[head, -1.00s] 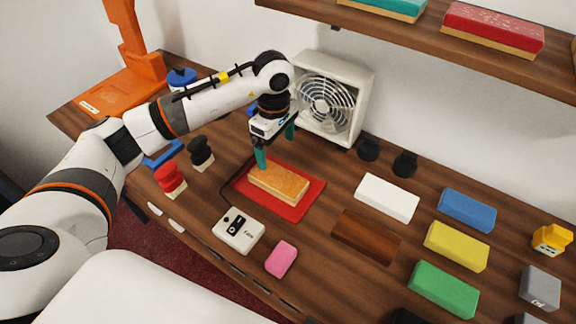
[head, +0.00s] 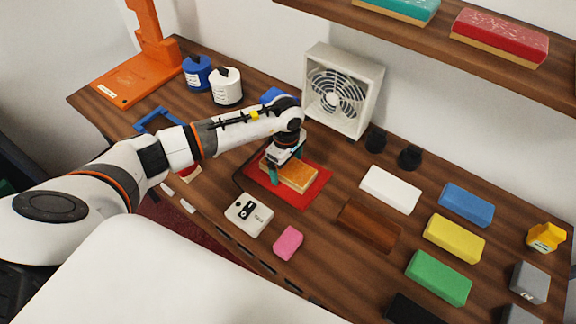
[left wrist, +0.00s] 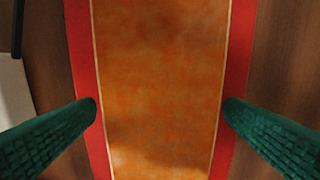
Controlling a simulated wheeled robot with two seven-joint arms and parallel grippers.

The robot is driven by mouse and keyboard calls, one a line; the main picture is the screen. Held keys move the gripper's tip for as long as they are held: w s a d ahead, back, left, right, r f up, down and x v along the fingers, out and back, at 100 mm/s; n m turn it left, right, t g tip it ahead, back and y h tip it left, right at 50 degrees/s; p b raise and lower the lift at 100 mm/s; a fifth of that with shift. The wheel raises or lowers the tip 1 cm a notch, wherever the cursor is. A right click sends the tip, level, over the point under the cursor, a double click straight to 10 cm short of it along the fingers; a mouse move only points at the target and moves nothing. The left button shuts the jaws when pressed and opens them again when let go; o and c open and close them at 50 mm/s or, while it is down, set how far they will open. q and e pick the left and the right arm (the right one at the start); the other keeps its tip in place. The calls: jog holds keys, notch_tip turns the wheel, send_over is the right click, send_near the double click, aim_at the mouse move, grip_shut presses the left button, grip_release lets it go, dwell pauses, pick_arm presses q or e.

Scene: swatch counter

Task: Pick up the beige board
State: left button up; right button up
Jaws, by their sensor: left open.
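The beige board (head: 296,178) has a mottled orange-tan top and paler edges. It lies flat on a red mat (head: 312,194) in the head view. In the left wrist view the board (left wrist: 160,80) fills the middle, with red mat (left wrist: 84,60) along both sides. My left gripper (head: 286,171) is open, low over the board, pointing down. Its green fingers (left wrist: 161,103) stand one on each side of the board in the left wrist view, with a gap on both sides. Part of the board is hidden behind the gripper in the head view. My right gripper is not in view.
A white fan (head: 342,92) stands behind the mat. A white control box (head: 249,214) and a pink block (head: 288,242) lie in front. White (head: 390,188), brown (head: 369,226), yellow (head: 454,238), blue (head: 466,204) and green (head: 438,277) blocks lie to the right. A shelf (head: 420,32) hangs above.

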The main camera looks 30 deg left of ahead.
pick_arm(q)
jog(key=c, duration=1.2)
